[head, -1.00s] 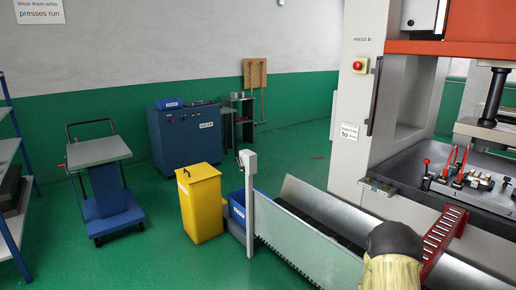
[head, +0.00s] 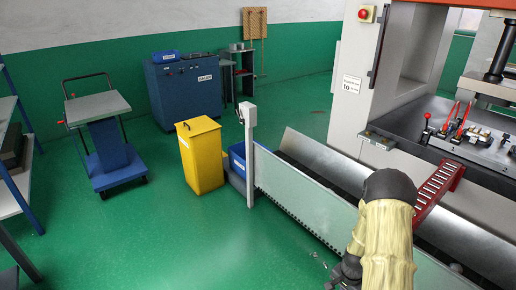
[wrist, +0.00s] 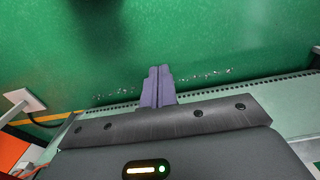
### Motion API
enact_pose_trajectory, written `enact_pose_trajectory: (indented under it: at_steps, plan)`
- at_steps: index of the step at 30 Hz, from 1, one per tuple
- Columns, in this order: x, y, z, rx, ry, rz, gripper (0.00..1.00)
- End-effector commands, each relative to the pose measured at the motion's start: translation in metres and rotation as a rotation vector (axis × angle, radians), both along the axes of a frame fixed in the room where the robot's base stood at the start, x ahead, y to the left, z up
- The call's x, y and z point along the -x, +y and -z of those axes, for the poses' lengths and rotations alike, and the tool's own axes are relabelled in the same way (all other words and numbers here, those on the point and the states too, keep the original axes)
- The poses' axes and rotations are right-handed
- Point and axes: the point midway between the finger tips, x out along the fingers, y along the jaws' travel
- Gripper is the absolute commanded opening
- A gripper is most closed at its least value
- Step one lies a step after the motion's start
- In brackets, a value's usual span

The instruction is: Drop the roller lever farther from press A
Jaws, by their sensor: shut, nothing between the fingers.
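On the die bed of the press at the right in the head view stands a short lever (head: 426,124) with a red ball knob. Beside it are red-handled clamps (head: 459,119). I cannot tell for sure which part is the roller lever. A red roller track (head: 437,184) slopes down from the bed. My gripper (head: 343,275) is low at the bottom of the head view, left of my sleeved arm and well apart from the lever. In the wrist view its two purple fingers (wrist: 159,72) are together and empty, pointing over green floor.
A long conveyor trough with a pale side panel (head: 300,205) runs beside my arm. A grey post (head: 249,150), yellow bin (head: 200,155) and blue bin (head: 237,160) stand at its far end. A trolley (head: 105,135) is left. The floor (head: 170,245) between is clear.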

Motion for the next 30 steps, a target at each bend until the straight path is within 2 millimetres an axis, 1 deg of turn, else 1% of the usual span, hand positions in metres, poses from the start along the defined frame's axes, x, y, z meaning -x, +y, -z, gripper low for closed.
enact_pose_trajectory:
  at_steps: [21, 24, 30]
  plan:
    - [0.029, 0.038, 0.0, -0.001, 0.001, -0.001, 0.0]
    - [0.032, 0.041, 0.0, -0.001, 0.002, -0.001, 0.0]
    - [0.032, 0.041, 0.0, 0.0, 0.0, 0.0, 0.0]
